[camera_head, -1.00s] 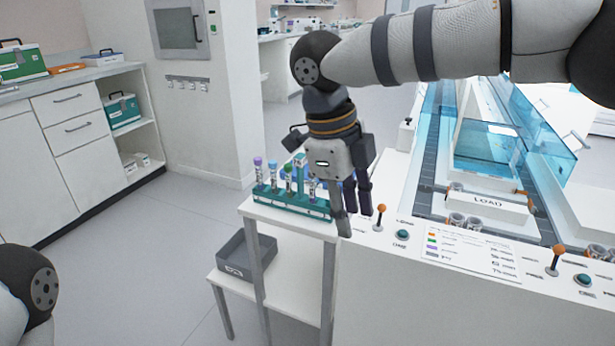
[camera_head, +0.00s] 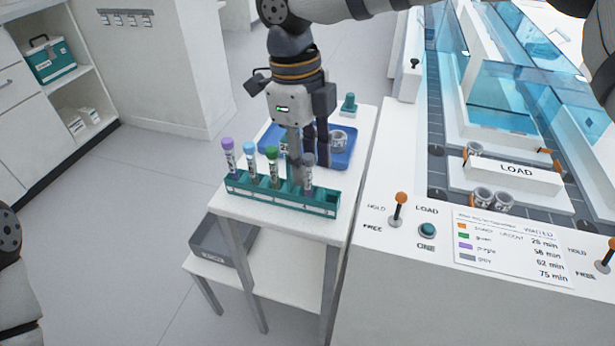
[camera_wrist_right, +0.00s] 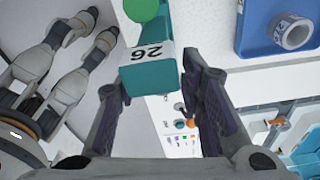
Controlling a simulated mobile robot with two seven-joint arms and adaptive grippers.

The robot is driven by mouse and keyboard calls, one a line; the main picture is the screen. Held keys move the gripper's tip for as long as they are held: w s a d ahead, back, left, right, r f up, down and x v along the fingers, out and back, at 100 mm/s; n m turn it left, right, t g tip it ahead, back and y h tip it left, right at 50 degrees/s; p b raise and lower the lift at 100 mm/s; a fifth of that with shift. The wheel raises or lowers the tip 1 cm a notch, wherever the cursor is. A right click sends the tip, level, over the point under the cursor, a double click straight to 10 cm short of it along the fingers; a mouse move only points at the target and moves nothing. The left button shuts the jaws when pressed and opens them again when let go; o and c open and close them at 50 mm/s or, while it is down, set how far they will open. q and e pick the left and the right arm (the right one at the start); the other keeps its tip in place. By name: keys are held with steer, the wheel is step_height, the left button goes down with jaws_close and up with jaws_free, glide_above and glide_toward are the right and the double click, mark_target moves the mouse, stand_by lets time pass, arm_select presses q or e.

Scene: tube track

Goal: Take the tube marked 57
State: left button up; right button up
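A teal rack (camera_head: 282,194) stands on the small white table with a purple-capped tube (camera_head: 229,157), a blue-capped tube (camera_head: 250,160), a green-capped tube (camera_head: 272,166) and a grey-capped tube (camera_head: 308,172) upright in it. I cannot read a 57 on any of them. My right gripper (camera_head: 308,155) points down by the rack's right part, close to the grey-capped tube. In the right wrist view, its fingers (camera_wrist_right: 155,90) are spread, with a teal block (camera_wrist_right: 150,77) bearing a white label 26 between or beyond them. Contact is unclear. My left gripper is out of view.
A blue tray (camera_head: 343,161) with cylindrical holders lies behind the rack. A small green item (camera_head: 349,101) stands at the table's back. The white machine with a control panel (camera_head: 505,245) and orange-topped levers (camera_head: 400,200) is on the right. A grey bin (camera_head: 225,240) sits on the lower shelf.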

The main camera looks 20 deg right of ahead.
step_height(320, 180, down, 3)
steer(key=shift+s+d+f, duration=0.15)
steer(key=shift+f, duration=0.05)
jaws_close()
